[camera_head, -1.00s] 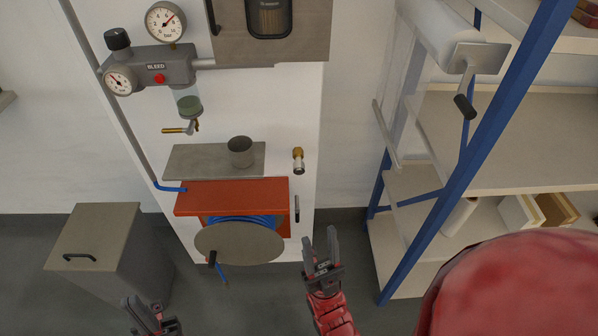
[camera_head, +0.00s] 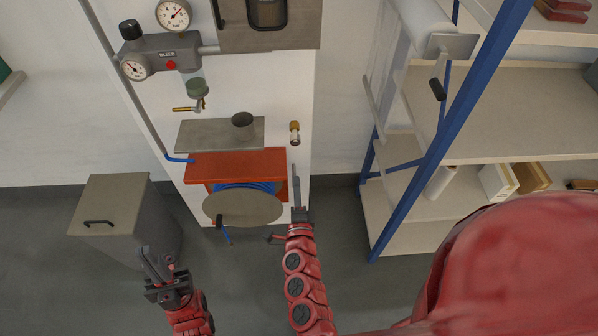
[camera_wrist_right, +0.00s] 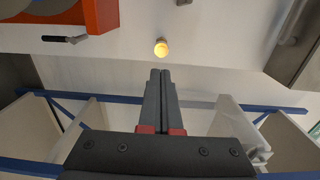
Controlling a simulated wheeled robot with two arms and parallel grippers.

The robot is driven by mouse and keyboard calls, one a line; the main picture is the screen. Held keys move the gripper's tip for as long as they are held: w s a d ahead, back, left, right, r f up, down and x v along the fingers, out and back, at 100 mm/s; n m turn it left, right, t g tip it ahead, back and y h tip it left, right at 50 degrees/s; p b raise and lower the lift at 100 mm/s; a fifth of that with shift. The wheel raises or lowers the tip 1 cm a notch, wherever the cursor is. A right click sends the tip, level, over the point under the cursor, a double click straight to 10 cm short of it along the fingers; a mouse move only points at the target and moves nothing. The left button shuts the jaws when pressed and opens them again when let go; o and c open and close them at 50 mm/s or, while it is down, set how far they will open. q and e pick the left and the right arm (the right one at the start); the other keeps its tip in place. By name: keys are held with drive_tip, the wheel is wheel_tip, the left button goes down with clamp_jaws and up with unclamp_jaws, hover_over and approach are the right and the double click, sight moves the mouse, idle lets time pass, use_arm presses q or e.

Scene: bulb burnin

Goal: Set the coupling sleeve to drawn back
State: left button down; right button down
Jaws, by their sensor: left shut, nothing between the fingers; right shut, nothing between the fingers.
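The coupling, with a brass sleeve over a silver body (camera_head: 295,132), sticks out from the white panel, right of the orange-red hose reel housing. In the right wrist view its round brass end (camera_wrist_right: 161,47) faces me, just beyond the fingertips. My right gripper (camera_head: 297,180) is shut and empty, below the coupling in the head view and apart from it. Its closed fingers (camera_wrist_right: 160,75) point toward the coupling in the wrist view. My left gripper (camera_head: 150,262) is shut and empty, low on the left near the grey bin.
The hose reel disc (camera_head: 243,207) and a small shelf with a grey cup (camera_head: 242,124) are left of the coupling. A grey lidded bin (camera_head: 112,205) stands at left. A blue-framed rack (camera_head: 440,150) stands at right. A regulator with gauges (camera_head: 160,58) is above.

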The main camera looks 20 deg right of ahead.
sight(295, 142)
drive_tip(key=p+x, duration=0.3)
drive_tip(key=x, duration=0.8)
drive_tip(key=shift+w+d+r+p, duration=0.15)
drive_tip(key=shift+w+r+p, duration=0.1)
drive_tip(key=shift+p, duration=0.15)
drive_tip(key=shift+w+d+f, duration=0.15)
drive_tip(key=shift+w+f, duration=0.05)
drive_tip(key=shift+w, duration=0.2)
drive_tip(key=shift+b+x, duration=1)
drive_tip(key=shift+x, duration=0.15)
drive_tip(key=shift+w+r, duration=0.1)
drive_tip(key=shift+r, duration=0.25)
